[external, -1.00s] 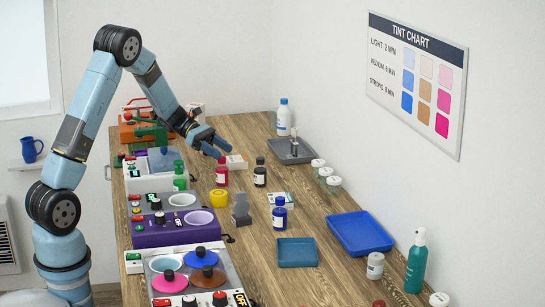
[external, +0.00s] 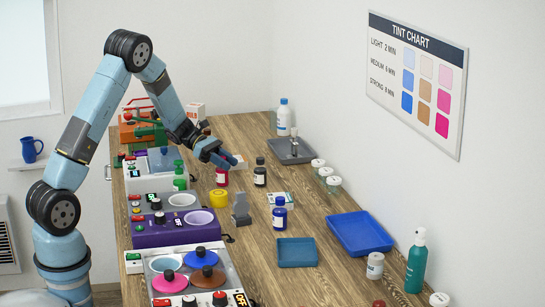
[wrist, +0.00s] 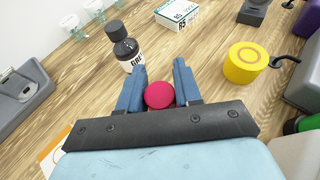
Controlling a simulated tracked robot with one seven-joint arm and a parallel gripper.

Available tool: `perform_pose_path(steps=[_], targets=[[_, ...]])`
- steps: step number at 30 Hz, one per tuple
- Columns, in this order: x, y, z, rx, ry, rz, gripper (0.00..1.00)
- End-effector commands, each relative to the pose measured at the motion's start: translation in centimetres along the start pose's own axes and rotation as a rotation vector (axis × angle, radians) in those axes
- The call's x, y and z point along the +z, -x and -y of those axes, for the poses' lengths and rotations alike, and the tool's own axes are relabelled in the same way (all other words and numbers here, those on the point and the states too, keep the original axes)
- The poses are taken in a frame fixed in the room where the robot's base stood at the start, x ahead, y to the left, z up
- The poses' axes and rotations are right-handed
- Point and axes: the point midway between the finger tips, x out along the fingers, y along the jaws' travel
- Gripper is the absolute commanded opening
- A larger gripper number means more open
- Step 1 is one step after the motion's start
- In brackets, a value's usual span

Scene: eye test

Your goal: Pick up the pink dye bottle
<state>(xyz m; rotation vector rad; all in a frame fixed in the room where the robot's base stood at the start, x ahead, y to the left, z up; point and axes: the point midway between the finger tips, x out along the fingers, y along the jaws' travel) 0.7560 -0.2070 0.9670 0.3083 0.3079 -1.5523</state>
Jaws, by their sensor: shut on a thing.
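The pink dye bottle (external: 222,180) stands upright on the wooden bench, with a white label on its front. My gripper (external: 227,161) is down over its top and hides its upper part in the external view. In the wrist view the round pink cap (wrist: 159,95) lies between the two blue fingers of my gripper (wrist: 158,92), which are shut on it. The rest of the bottle is hidden below the cap there.
A dark bottle (external: 260,175) stands close to the right. A yellow round tub (external: 218,198) and a small white box (wrist: 177,14) are near. A grey tray (external: 291,153) lies further right. Machines with dye pots (external: 178,226) line the left edge.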

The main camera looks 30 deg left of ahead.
Motion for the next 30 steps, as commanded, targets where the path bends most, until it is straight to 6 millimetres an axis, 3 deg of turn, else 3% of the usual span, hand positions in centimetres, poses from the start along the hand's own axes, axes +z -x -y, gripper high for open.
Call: perform_pose_path(steps=[8, 17, 30], targets=[[0.0, 0.0, 0.0, 0.0, 0.0, 0.0, 0.0], [0.4, 0.2, 0.0, 0.001, -0.002, 0.0, 0.0], [6.9, 2.9, 0.0, 0.002, -0.004, 0.001, 0.0]])
